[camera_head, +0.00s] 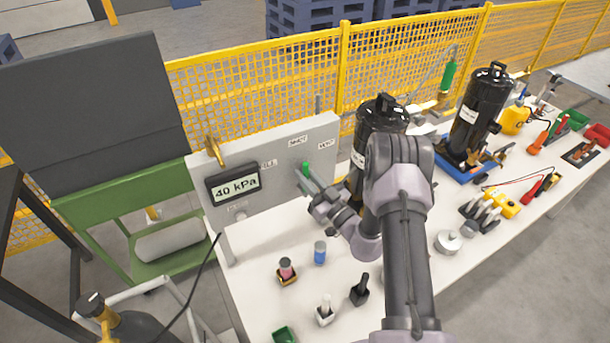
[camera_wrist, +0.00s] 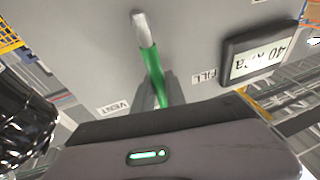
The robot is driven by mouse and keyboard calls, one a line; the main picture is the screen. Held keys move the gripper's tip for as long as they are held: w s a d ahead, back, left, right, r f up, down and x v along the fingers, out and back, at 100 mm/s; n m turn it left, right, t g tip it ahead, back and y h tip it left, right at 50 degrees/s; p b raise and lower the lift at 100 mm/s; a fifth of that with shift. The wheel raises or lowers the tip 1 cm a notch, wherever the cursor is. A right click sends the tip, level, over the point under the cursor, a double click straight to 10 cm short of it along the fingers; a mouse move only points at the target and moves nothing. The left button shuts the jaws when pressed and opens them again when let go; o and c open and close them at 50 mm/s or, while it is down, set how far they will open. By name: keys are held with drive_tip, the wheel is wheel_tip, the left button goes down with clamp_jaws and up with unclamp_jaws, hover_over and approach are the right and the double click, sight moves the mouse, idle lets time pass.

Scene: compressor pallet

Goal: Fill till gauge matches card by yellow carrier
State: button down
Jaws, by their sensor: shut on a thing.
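A grey panel (camera_head: 290,185) bears a gauge (camera_head: 235,185) reading 40 kPa; the gauge also shows upside down in the wrist view (camera_wrist: 262,55). FILL (camera_head: 268,163), SHUT (camera_head: 298,140) and VENT (camera_head: 325,146) labels are on the panel. My gripper (camera_head: 309,182) is shut on the green valve lever (camera_wrist: 152,70). In the wrist view, the lever's held end lies between the VENT and FILL labels; SHUT is hidden there. I cannot make out a card or which thing is the yellow carrier.
Two black compressors stand behind my arm, the right one (camera_head: 479,110) on a blue base. A blue cylinder (camera_head: 320,252), a black block (camera_head: 360,291) and a green bin (camera_head: 285,335) are on the white table. A yellow fence (camera_head: 260,90) runs behind.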

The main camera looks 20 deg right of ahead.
drive_tip(key=c, duration=1.4)
unclamp_jaws()
drive_tip(key=shift+o, duration=0.2)
drive_tip(key=v, duration=1.7)
drive_tip(key=shift+s, duration=0.2)
drive_tip(key=shift+f, duration=0.1)
